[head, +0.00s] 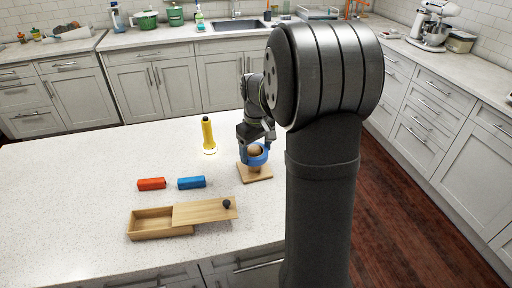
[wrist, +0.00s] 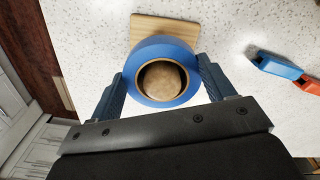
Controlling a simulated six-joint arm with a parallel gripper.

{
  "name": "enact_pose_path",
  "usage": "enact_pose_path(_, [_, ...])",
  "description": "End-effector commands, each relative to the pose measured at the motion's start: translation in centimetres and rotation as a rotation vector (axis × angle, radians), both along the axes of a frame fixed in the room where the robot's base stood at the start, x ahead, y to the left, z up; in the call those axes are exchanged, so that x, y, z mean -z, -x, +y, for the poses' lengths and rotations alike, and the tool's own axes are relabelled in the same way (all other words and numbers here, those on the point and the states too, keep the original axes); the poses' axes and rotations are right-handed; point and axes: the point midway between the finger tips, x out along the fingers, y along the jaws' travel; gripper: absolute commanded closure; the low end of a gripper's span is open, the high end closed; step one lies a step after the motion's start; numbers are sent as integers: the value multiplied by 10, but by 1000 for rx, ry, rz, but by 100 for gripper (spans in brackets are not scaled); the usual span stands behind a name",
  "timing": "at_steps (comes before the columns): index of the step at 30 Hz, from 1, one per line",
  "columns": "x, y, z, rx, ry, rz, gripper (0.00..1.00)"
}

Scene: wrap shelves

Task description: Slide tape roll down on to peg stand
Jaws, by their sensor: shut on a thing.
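A blue tape roll (wrist: 150,53) is between the two fingers of my gripper (wrist: 161,88), which is shut on its outer sides. In the head view the tape roll (head: 256,159) is at the peg stand's wooden base (head: 256,177), with my gripper (head: 256,138) over it. In the wrist view the rounded wooden peg top (wrist: 163,80) shows inside the roll's hole. The stand's square base (wrist: 150,25) shows beyond the roll. The roll is around the peg; whether it touches the base is hard to tell.
A wooden box (head: 160,222) with a partly open lid (head: 203,211) is at the front. Free countertop lies between them.

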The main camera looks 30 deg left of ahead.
Motion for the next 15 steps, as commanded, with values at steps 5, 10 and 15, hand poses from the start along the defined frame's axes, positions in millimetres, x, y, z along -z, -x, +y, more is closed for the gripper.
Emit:
enact_pose_path(5, [5,0,0,0,1,0,48])
enact_pose_path(10, [9,0,0,0,1,0,48])
enact_pose_path(15, [14,0,0,0,1,1,48])
